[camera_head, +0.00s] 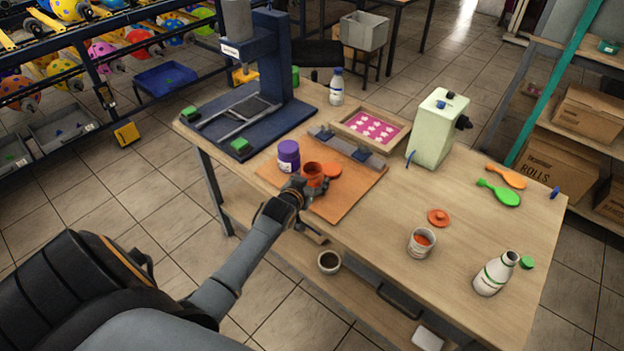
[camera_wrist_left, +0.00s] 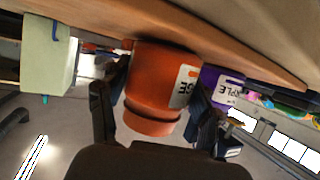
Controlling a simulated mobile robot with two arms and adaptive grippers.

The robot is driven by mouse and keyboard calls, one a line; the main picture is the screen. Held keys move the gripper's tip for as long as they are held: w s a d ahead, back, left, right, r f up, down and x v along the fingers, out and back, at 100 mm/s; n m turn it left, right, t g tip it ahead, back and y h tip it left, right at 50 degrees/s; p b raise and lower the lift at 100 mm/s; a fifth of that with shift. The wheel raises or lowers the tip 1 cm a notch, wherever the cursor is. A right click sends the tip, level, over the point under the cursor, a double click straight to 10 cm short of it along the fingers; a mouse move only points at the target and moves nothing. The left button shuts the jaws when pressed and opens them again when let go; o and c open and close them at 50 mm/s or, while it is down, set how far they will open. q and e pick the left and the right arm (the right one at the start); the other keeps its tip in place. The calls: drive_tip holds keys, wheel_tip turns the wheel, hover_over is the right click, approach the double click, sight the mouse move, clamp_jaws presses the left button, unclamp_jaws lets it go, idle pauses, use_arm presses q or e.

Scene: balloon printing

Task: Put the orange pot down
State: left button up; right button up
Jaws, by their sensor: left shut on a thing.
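The orange pot (camera_head: 313,174) is open at the top and upright at the left part of the brown board (camera_head: 352,194). My left gripper (camera_head: 304,186) is shut around it from the front; in the left wrist view, which looks upside down, the pot (camera_wrist_left: 160,85) sits between both fingers. Its base is at or very close to the board; I cannot tell whether it touches. An orange lid (camera_head: 332,170) lies on the board just right of the pot. My right gripper is not in view.
A lidded purple pot (camera_head: 289,156) stands close behind and left of the orange pot. A grey bar (camera_head: 347,146) runs along the board's back. The board's front right is clear. A blue press (camera_head: 262,90) stands left, a pale green machine (camera_head: 436,128) right.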

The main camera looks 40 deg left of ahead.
use_arm(q)
drive_tip(key=shift+f, duration=0.15)
drive_tip(key=o, duration=1.3)
drive_tip(key=shift+r, duration=0.2)
drive_tip(key=v, duration=1.2)
drive_tip(key=shift+s+d+f, duration=0.1)
